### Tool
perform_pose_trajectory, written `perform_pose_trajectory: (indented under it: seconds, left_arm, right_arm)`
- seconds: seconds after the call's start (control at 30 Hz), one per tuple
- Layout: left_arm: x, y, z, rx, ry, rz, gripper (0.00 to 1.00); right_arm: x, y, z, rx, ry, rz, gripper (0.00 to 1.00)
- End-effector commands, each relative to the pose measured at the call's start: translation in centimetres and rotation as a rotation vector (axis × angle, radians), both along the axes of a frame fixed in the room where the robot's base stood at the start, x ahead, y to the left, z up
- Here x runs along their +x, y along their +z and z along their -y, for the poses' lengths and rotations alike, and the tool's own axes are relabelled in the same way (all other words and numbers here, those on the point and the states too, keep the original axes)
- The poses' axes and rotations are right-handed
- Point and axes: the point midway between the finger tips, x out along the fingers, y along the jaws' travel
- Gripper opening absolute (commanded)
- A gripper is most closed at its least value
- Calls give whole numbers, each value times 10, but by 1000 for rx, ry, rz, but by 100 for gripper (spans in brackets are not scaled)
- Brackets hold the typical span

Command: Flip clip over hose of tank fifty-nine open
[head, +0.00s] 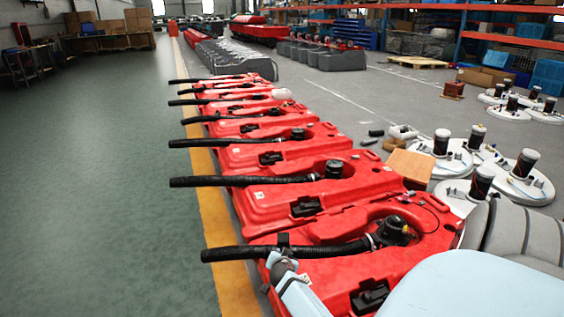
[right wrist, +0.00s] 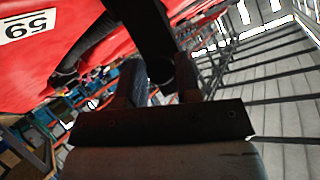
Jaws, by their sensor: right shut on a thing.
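Tank fifty-nine (head: 330,265) is the nearest red tank in the head view. Its label (right wrist: 30,27) reads 59 in the right wrist view. Its black ribbed hose (head: 240,253) runs left from a round black cap (head: 394,230) and sticks out past the tank's edge. A black clip (head: 283,240) stands at the hose near that edge; it also shows as a dark strap in the right wrist view (right wrist: 142,30). My right gripper (right wrist: 160,82) is shut on the clip's end. In the head view, it is beside the hose (head: 282,264). My left gripper is out of view.
More red tanks (head: 300,191) with black hoses stand in a row behind. A yellow floor line (head: 215,220) runs along their left, with open green floor (head: 100,180) beyond. White round parts (head: 510,180) lie to the right. My pale arm link covers the lower right.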

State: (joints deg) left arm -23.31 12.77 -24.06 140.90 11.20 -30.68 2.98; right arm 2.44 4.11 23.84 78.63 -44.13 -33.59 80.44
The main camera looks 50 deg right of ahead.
Motion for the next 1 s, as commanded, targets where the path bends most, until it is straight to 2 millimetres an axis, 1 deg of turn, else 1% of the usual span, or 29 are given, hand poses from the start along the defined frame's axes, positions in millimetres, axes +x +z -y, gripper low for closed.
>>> perform_pose_trajectory:
  seconds: [0.03, 0.1, 0.13, 0.17, 0.2, 0.23, 0.77, 0.87, 1.0]
  left_arm:
    - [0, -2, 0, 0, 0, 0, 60]
    - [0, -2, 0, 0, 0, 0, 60]
    - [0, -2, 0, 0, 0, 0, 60]
    - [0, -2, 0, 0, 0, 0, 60]
    - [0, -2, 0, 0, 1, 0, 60]
    - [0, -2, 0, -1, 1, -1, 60]
    - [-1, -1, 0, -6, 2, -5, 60]
    - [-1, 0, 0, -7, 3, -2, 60]
    - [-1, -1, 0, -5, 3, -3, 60]
  right_arm:
    - [-11, -14, 3, 11, -15, -26, 0]
    - [-11, -14, 3, 10, -15, -25, 0]
    - [-11, -14, 3, 10, -15, -25, 38]
    - [-11, -14, 3, 10, -16, -26, 45]
    - [-10, -14, 3, 10, -15, -25, 54]
    - [-10, -13, 3, 10, -14, -25, 57]
    - [-7, -8, 3, 5, -10, -18, 57]
    - [-8, -9, 0, 5, -9, -17, 57]
    - [-14, -12, -8, 6, -9, -18, 57]
